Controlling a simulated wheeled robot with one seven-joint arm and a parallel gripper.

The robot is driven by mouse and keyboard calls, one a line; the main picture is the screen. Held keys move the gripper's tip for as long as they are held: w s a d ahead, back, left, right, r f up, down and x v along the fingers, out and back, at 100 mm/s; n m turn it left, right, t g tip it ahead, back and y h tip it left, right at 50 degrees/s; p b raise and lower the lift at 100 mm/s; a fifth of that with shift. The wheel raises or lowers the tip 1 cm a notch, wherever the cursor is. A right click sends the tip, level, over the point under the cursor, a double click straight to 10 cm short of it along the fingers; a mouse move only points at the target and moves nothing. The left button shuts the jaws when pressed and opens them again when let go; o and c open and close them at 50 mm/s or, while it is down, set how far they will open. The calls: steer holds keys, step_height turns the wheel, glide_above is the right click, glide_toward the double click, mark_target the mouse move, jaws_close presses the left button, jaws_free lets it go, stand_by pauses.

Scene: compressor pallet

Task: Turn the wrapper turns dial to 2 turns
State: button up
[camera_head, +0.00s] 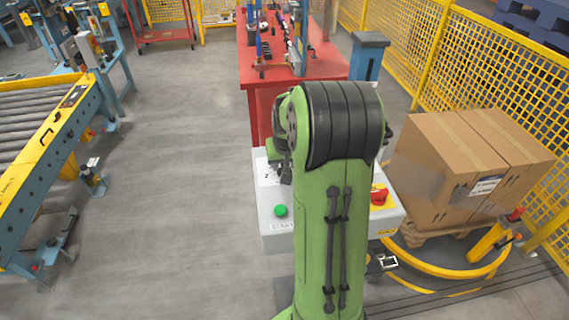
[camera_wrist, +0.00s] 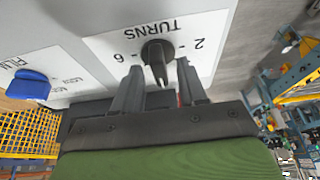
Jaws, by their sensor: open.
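The turns dial (camera_wrist: 157,50) is a black knob on the white panel face, under the upside-down word TURNS in the wrist view. A 2 shows to its right and a 6 to its left. Its narrow grip runs down the picture, and I cannot tell exactly which mark it points at. My gripper (camera_wrist: 159,68) is open, with one finger on each side of the dial's grip and visible gaps.
The grey control box (camera_head: 275,240) carries a green START button (camera_head: 280,211) and a red knob (camera_head: 379,195) on yellow. A blue knob (camera_wrist: 30,85) is beside the dial. Cartons (camera_head: 450,165) stand right, a red table (camera_head: 262,75) behind.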

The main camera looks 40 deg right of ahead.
steer(key=shift+c, duration=0.4)
jaws_close()
steer(key=n, duration=0.2)
steer(key=n+y, duration=0.1)
steer(key=n, duration=0.1)
steer(key=shift+d+t, duration=0.2)
steer(key=shift+t, duration=0.2)
steer(key=n+y, duration=0.2)
steer(key=n, duration=0.2)
steer(key=shift+d+n, duration=0.1)
steer(key=shift+n, duration=0.2)
steer(key=n+y+p, duration=0.1)
steer(key=n+y, duration=0.1)
steer(key=n, duration=0.2)
steer(key=shift+d+p, duration=0.1)
steer(key=shift+p, duration=0.2)
steer(key=n+g+p, duration=0.1)
steer(key=n, duration=0.1)
steer(key=n+y, duration=0.1)
steer(key=n, duration=0.2)
steer(key=shift+w+d+g+p, duration=0.1)
steer(key=shift+g+p, duration=0.25)
steer(key=shift+g, duration=0.05)
steer(key=shift+n, duration=0.3)
